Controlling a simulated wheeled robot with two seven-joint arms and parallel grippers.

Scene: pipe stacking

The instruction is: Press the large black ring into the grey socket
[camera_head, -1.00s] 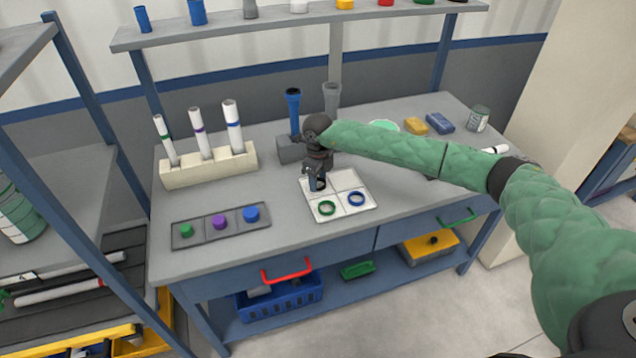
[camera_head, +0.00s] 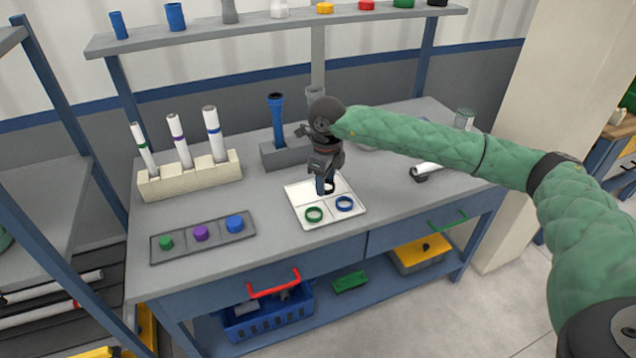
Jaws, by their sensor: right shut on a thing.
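My right gripper (camera_head: 326,188) points down at the back of the white divided tray (camera_head: 298,188). It is shut on the large black ring (camera_head: 331,187), which shows only as a small dark curve beside the fingers; I cannot tell how high it is above the tray. My left gripper is not in view.
A green ring (camera_head: 314,214) and a blue ring (camera_head: 344,203) lie in the tray's front compartments. A blue pipe (camera_head: 277,118) stands in a grey block (camera_head: 277,154). White tubes stand in a cream rack (camera_head: 190,179) at left. A grey strip (camera_head: 178,248) holds coloured caps.

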